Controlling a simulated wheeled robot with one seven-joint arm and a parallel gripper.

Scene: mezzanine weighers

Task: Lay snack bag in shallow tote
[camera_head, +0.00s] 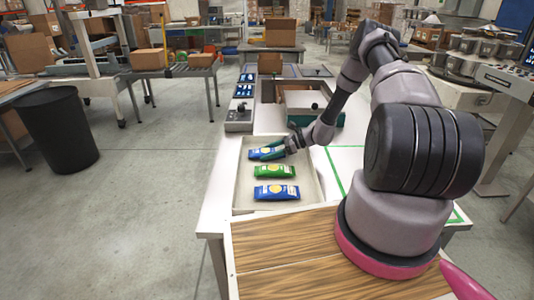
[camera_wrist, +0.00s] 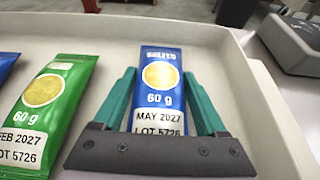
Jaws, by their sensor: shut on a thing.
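The shallow tote (camera_head: 240,195) is a pale, low-walled tray on the white table. My gripper (camera_head: 275,149) reaches over its far end, with teal fingers shut on the sides of a blue snack bag (camera_head: 257,154). In the wrist view my gripper (camera_wrist: 159,75) has one finger along each side of this bag (camera_wrist: 160,120), which reads "SALTED", "60 g" and "MAY 2027". The bag is inside the tote walls; whether it touches the floor is unclear. A green bag (camera_head: 274,171) and another blue bag (camera_head: 277,192) lie nearer in the tote, roughly parallel to it.
A wood-patterned surface (camera_head: 285,250) lies in front of the tote. A green outline (camera_head: 333,170) marks white tabletop to the right, mostly clear. Beyond the tote stand a grey unit (camera_head: 239,122) and small trays of blue packets (camera_head: 244,90). A black bin (camera_head: 55,130) stands left.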

